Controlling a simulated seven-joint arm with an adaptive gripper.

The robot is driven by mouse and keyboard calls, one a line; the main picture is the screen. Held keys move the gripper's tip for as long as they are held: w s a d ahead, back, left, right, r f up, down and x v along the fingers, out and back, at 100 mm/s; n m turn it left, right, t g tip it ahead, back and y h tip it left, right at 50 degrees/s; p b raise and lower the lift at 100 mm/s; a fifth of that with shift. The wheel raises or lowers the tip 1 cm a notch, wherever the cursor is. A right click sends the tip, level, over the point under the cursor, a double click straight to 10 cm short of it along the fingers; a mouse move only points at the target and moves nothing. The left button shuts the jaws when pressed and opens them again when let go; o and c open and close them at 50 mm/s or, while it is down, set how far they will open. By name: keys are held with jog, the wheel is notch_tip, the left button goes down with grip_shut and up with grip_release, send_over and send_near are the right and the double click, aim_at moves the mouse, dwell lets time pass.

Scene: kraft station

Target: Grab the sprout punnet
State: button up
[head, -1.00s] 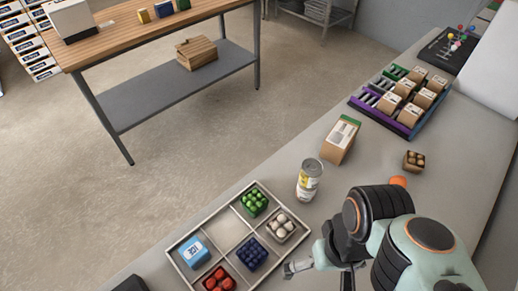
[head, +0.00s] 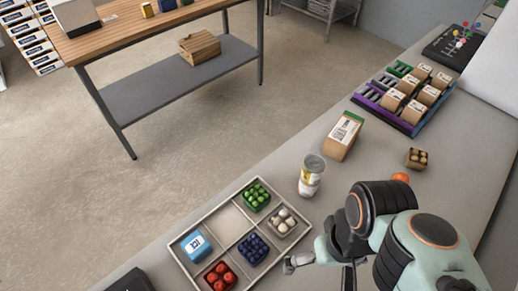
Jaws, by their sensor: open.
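The sprout punnet (head: 257,195), a small dark punnet of round green sprouts, sits in the far corner compartment of a pale divided tray (head: 186,267) in the head view. A punnet of white round items (head: 283,221) is in the compartment beside it. A punnet of dark blue berries (head: 253,248) is in the middle front compartment. My gripper (head: 318,271) is open and empty, just right of the tray's near side and apart from the sprout punnet. My arm partly hides its far finger.
The tray also holds a blue-and-white box (head: 197,246), a red punnet (head: 220,276) and one empty compartment. A can (head: 311,176) stands close beyond the tray. A carton (head: 343,136), an orange (head: 400,177) and a small brown punnet (head: 416,158) stand farther back.

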dwell(0.3)
jog(key=w+r+n+t, duration=0.2)
jog(key=w+r+t, duration=0.15)
jog(key=w, duration=0.65)
jog(key=n+g, duration=0.3)
jog(key=n, duration=0.2)
send_over(256, 195)
jog(key=shift+h, duration=0.4)
notch_tip(256, 195, down, 20)
jog(key=shift+d+r, duration=0.1)
jog(key=shift+r, duration=0.05)
jog(key=shift+f, duration=3.15)
jog(key=c, duration=1.2)
